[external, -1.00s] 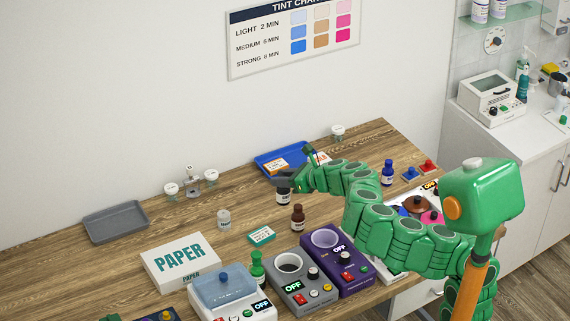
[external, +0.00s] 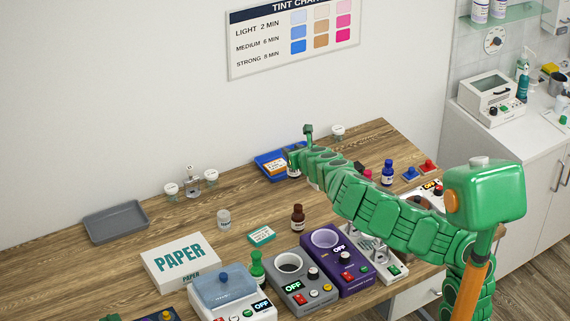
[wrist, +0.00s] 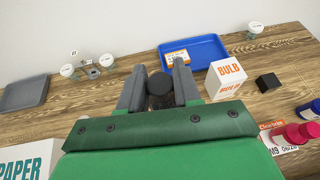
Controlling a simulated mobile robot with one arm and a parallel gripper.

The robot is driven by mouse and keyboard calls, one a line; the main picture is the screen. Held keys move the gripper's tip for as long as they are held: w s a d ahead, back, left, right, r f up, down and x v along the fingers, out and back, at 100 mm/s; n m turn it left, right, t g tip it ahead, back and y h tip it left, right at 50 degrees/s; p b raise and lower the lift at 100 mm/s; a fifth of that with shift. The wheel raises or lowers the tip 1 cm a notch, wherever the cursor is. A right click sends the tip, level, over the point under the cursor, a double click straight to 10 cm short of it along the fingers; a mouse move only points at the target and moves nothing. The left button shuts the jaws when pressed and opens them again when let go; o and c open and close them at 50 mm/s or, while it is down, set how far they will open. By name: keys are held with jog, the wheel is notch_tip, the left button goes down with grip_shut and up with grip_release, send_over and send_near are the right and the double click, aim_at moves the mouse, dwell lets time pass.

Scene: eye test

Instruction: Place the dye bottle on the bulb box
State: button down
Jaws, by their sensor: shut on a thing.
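My gripper (external: 294,158) is shut on a dark-capped bottle (wrist: 159,84); its label is unreadable, so I cannot tell if it is the dye bottle. In the external view only a little of this bottle shows below the fingers. Its lower part is hidden in the wrist view. The bulb box (wrist: 228,82), white with orange BULB lettering, stands on the table just right of my fingers in the wrist view, apart from them. My gripper and arm hide it in the external view.
A blue tray (wrist: 208,47) holding a small orange-and-white box (wrist: 177,57) lies behind the bulb box. A small black block (wrist: 268,82) stands to its right. A brown bottle (external: 298,217), blue bottle (external: 387,174) and green bottle (external: 257,268) stand apart. Bare table lies left of my gripper.

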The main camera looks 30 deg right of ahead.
jog(key=s+d+r+m+g+h, duration=0.3)
jog(key=d+r+m+g+h, duration=0.15)
jog(key=d+m, duration=0.2)
jog(key=s+d+r+m+g+h, duration=0.2)
jog(key=d+r+m+g+h, duration=0.15)
jog(key=d+m+h, duration=0.35)
jog(key=shift+n+t+y, duration=0.3)
jog(key=shift+n+y, duration=0.15)
jog(key=shift+n, duration=0.4)
jog(key=shift+w+d+f, duration=0.35)
jog(key=shift+w+f, duration=1.75)
jog(key=shift+w, duration=0.15)
jog(key=shift+w+d+f, duration=0.3)
jog(key=shift+w+f, duration=1.8)
jog(key=shift+w, duration=0.1)
jog(key=shift+w+d+f, duration=0.35)
jog(key=shift+w+f, duration=1.75)
jog(key=shift+w, duration=0.15)
jog(key=c, duration=0.8)
grip_release()
jog(key=shift+f, duration=0.1)
